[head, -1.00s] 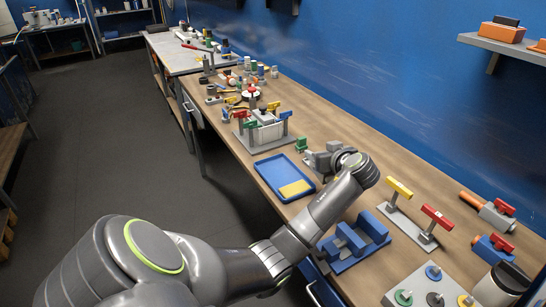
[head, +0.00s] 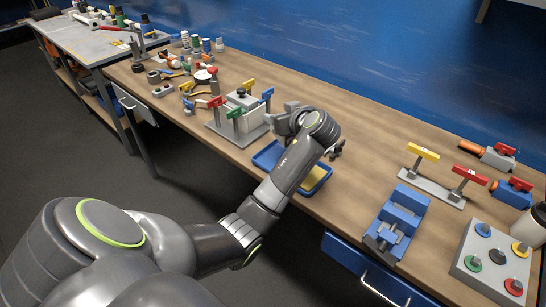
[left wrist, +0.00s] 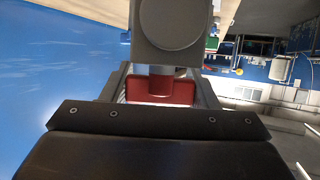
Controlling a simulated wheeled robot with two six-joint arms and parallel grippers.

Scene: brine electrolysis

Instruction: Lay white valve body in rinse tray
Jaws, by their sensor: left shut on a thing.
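My left gripper (head: 284,121) is above the back edge of the blue rinse tray (head: 267,158), its arm crossing over the tray. My right gripper is not in view.
Left of the tray stands a rig (head: 240,120) with coloured handles. Right are a blue vise (head: 398,218), a rack with yellow and red handles (head: 432,190), and a panel with several knobs (head: 490,262).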

